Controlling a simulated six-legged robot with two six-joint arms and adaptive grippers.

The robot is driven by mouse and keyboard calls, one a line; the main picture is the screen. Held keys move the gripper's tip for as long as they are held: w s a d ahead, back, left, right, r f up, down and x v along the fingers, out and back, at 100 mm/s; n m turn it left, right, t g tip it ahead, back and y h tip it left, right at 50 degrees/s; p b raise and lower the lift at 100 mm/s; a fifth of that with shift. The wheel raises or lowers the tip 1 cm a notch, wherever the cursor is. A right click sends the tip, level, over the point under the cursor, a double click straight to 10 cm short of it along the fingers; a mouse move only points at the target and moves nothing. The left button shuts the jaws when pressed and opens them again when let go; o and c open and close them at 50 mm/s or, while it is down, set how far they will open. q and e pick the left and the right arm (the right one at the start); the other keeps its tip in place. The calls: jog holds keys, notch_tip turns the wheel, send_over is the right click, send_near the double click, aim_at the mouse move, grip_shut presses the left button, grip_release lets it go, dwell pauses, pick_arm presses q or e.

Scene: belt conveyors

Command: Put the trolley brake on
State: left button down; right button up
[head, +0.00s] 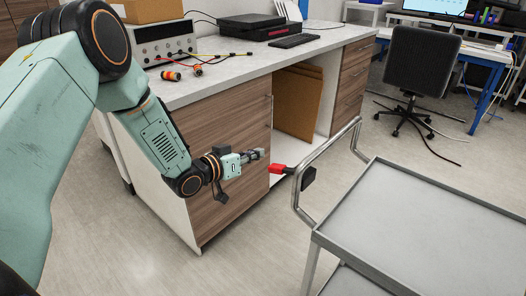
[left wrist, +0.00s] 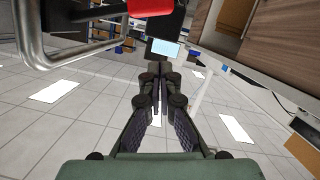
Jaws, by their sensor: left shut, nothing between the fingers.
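In the left wrist view my fingers (left wrist: 157,78) meet at the tips, and the red lever (left wrist: 141,7) shows at the top edge, partly cut off. My right gripper is out of view.
A black office chair (head: 420,65) stands at the back right. Open floor (head: 240,260) lies between the bench and the trolley.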

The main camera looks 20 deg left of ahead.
pick_arm(q)
jog(key=p+v, duration=0.1)
jog(key=v, duration=0.4)
jog(key=shift+s+r, duration=0.15)
jog(key=shift+s, duration=0.25)
jog(key=shift+a, duration=0.15)
